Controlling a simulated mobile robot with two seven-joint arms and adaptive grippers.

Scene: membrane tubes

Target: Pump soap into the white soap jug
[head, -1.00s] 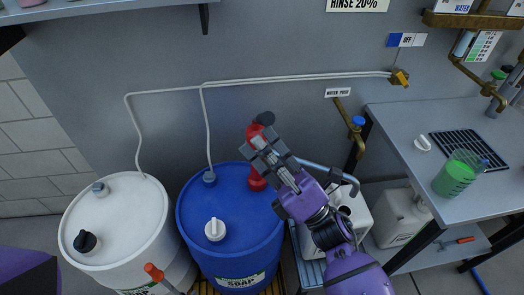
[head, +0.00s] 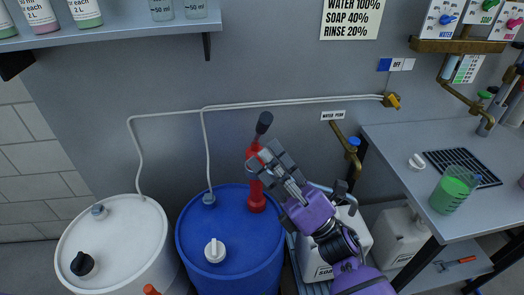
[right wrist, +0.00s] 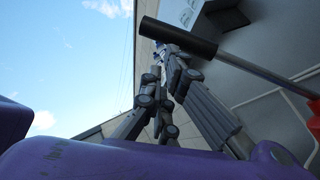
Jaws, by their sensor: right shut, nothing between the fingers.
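A red hand pump (head: 256,190) stands on top of the blue drum (head: 200,235). Its black handle (head: 264,123) is raised above the red body on a thin rod, and also crosses the right wrist view (right wrist: 178,38). My right gripper (head: 268,160) is shut and empty, its fingers in front of or beside the upper pump body; contact cannot be told. A white jug (head: 312,262), likely the soap jug, stands right of the drum, partly hidden behind my right arm. A grey spout (head: 325,188) reaches towards it. My left gripper is not in view.
A white drum (head: 125,225) stands left. Another white jug (head: 395,235) stands below the grey counter (head: 390,150), which holds a cup of green liquid (head: 452,190). A shelf (head: 110,32) hangs at the upper left. Pipes run along the wall.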

